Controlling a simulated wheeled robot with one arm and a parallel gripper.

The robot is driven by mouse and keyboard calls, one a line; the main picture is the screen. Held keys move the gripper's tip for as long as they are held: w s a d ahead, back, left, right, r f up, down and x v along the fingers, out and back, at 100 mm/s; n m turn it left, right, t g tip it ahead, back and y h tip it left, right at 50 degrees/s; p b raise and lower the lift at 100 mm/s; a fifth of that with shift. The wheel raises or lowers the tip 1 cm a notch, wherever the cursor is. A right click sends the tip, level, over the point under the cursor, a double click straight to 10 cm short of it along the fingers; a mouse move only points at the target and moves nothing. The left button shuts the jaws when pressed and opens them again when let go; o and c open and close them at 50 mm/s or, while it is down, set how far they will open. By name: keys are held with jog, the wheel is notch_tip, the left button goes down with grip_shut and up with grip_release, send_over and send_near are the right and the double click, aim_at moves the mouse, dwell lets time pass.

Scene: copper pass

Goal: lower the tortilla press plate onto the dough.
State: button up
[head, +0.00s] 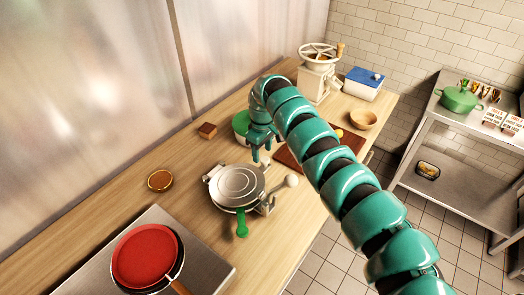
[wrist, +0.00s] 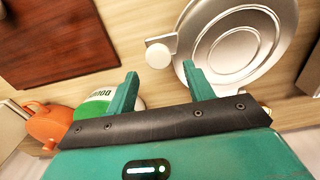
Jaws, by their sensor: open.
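The tortilla press (head: 236,185) stands on the wooden counter, with a round silver plate with concentric rings facing up. A green handle (head: 242,224) sticks out at its front, and a lever with a pale knob (head: 291,181) at its right. In the wrist view the ringed silver plate (wrist: 235,50) fills the upper right, with a pale knob (wrist: 158,54) at its left. I see no dough on the press, and cannot tell how far the plate is raised. My gripper (head: 261,155) is open and empty, just behind the press; its fingers also show in the wrist view (wrist: 160,82).
A green and white tub (wrist: 98,104) and an orange jug (wrist: 45,121) stand near my gripper. A brown board (wrist: 50,40) lies beyond the press. A red pan (head: 146,256) sits at the front left.

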notch_tip(320, 180, up, 17)
jog(key=b, duration=0.4)
jog(key=shift+b, duration=0.35)
